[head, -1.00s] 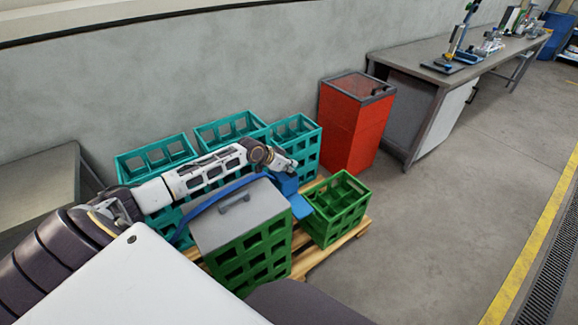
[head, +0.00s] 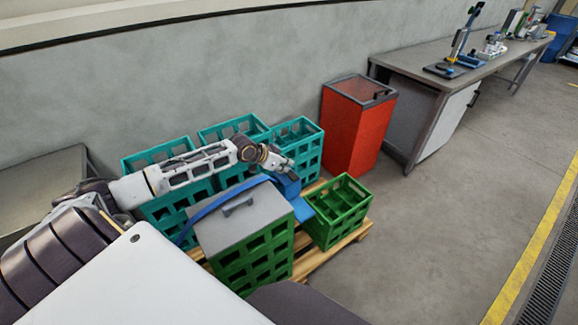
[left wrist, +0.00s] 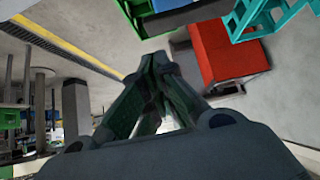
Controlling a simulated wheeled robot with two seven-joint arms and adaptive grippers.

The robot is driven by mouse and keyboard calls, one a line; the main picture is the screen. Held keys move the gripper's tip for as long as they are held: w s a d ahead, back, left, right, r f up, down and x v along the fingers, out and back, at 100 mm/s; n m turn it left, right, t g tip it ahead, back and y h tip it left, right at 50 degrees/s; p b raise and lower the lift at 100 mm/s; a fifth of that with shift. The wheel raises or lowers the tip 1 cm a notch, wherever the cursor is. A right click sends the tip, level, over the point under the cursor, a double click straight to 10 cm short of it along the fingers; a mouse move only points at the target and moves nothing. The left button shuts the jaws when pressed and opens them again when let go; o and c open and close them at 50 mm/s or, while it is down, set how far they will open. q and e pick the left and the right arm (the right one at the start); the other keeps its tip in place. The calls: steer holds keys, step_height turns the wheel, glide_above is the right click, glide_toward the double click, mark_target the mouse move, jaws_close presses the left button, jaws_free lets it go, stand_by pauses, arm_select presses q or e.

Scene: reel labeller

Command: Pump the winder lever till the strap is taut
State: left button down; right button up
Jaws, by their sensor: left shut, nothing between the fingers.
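A blue winder (head: 290,188) sits at the far right edge of a grey-lidded green crate stack, beside the small green crate. A blue strap (head: 207,207) runs in a raised curve over the grey lid (head: 222,222) toward the winder. I cannot clearly tell the lever from the winder's body. My left gripper (head: 291,173) is just above the winder; whether it touches is unclear. In the left wrist view its fingers (left wrist: 155,64) are shut together with nothing between them, and a blue part (left wrist: 172,5) is cut off at the top edge. My right gripper is not in view.
Teal crates (head: 228,128) stand behind on the wooden pallet (head: 333,246), with a small open green crate (head: 338,212) at right. A red bin (head: 355,130) and a grey workbench (head: 425,60) stand beyond. The floor at right is clear.

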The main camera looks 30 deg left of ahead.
arm_select(q)
steer(key=shift+d+v, duration=0.15)
steer(key=shift+v, duration=0.95)
steer(key=shift+d+v, duration=0.2)
steer(key=shift+v, duration=0.9)
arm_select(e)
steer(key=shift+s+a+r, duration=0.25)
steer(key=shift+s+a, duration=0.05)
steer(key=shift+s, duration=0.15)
arm_select(q)
steer(key=shift+s, duration=0.1)
steer(key=shift+r, duration=0.15)
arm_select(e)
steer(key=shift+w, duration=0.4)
